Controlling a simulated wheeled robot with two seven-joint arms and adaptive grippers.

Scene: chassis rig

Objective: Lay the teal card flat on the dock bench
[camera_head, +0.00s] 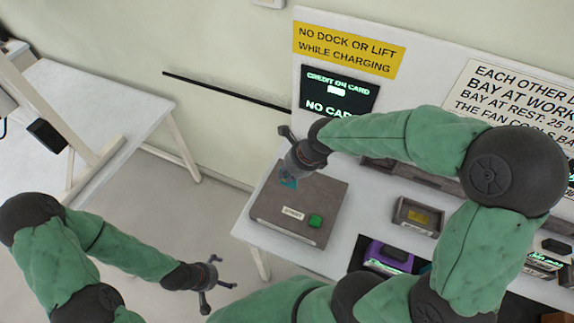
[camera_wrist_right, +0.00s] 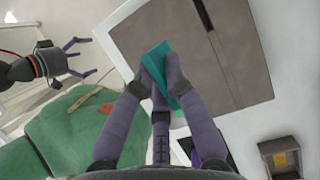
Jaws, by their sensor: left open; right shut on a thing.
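The teal card (camera_head: 289,182) is held in my right gripper (camera_head: 291,174), partly hidden by the gripper. In the right wrist view the card (camera_wrist_right: 158,62) sits between the shut fingertips (camera_wrist_right: 162,75) and looks tilted. The card is over the left part of a grey-brown box with a green button (camera_head: 333,193); I cannot tell the gap below it. The box stands on the white bench (camera_head: 250,233). My left gripper (camera_head: 222,290) is open and empty, left of the bench and apart from it; it also shows in the right wrist view (camera_wrist_right: 90,57).
A small tray (camera_head: 404,226) and a purple device (camera_head: 376,262) are on the bench to the right of the box. A dark screen (camera_head: 340,93) reading "NO CAR..." is on the panel behind. Another white table (camera_head: 120,100) stands at the far left, with floor between.

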